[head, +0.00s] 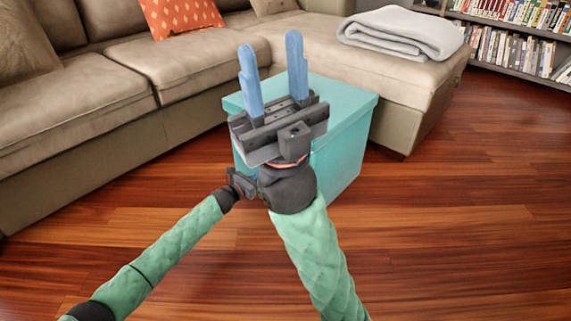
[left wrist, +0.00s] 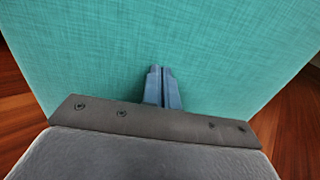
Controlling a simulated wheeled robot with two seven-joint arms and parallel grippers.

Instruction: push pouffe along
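The pouffe is a teal box-shaped cube (head: 345,150) standing on the wooden floor in front of the sofa. Its teal fabric fills most of the left wrist view (left wrist: 225,55). My left gripper (left wrist: 161,75) is shut and empty, its two blue fingers side by side and pointing at the fabric. I cannot tell whether the fingertips touch it. In the head view the left gripper is low at the pouffe's near side, partly hidden behind my right one. My right gripper (head: 271,45) is open and empty, in front of and above the pouffe, hiding part of it.
A beige sofa (head: 110,75) runs along the left and back, with its chaise (head: 400,85) close behind and right of the pouffe. A folded grey blanket (head: 400,32) lies on it. A bookshelf (head: 510,45) stands at the back right. The wooden floor (head: 470,210) is clear to the right.

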